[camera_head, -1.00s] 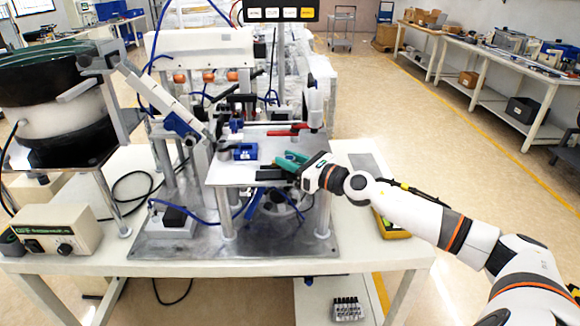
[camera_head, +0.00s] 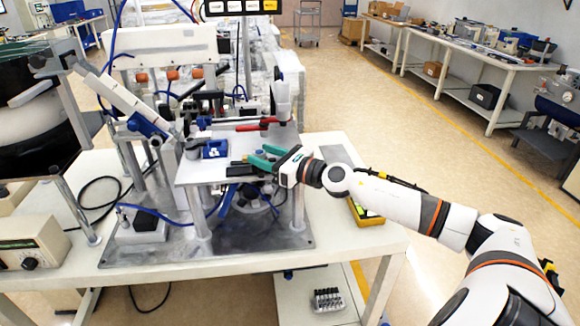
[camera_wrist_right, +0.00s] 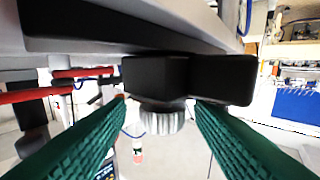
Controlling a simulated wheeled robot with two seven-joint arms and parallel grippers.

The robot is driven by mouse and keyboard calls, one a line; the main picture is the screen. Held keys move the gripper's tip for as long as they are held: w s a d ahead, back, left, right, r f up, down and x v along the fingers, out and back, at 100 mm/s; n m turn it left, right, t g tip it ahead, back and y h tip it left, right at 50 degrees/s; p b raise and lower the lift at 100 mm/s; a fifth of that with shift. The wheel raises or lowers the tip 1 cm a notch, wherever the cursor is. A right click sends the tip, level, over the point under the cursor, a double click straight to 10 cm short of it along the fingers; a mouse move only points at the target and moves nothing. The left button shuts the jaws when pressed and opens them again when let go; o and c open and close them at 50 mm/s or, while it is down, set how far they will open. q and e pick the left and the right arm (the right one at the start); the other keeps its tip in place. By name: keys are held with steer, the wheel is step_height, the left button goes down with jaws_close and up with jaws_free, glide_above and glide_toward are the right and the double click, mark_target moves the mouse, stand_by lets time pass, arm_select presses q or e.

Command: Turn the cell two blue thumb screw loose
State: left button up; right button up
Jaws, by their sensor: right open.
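My right gripper (camera_head: 262,157) is open, its green fingers at the right end of a small raised plate (camera_head: 195,175) on the machine. In the right wrist view its fingers (camera_wrist_right: 160,108) stand on either side of a silver ridged knob (camera_wrist_right: 161,120), with visible gaps. The knob sticks out of a black block (camera_wrist_right: 185,78), which it adjoins. The knob looks silver there; I see no clearly blue screw head between the fingers. In the head view the knob is too small or hidden to tell. My left gripper is not in view.
A blue block (camera_head: 215,149) and a red-handled clamp (camera_head: 258,125) sit on or by the plate. A bowl feeder (camera_head: 35,105) stands at the left, with a control box (camera_head: 32,243) below it. A yellow device (camera_head: 364,212) lies right of the machine, under my arm.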

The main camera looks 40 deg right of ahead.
steer(key=b+v, duration=0.1)
steer(key=v, duration=0.1)
steer(key=b+v, duration=0.1)
steer(key=v, duration=0.1)
steer(key=shift+s+f, duration=0.2)
steer(key=shift+s, duration=0.2)
glide_toward(265, 158)
steer(key=shift+s+d+r, duration=0.1)
steer(key=shift+s+r, duration=0.15)
steer(key=shift+r, duration=0.1)
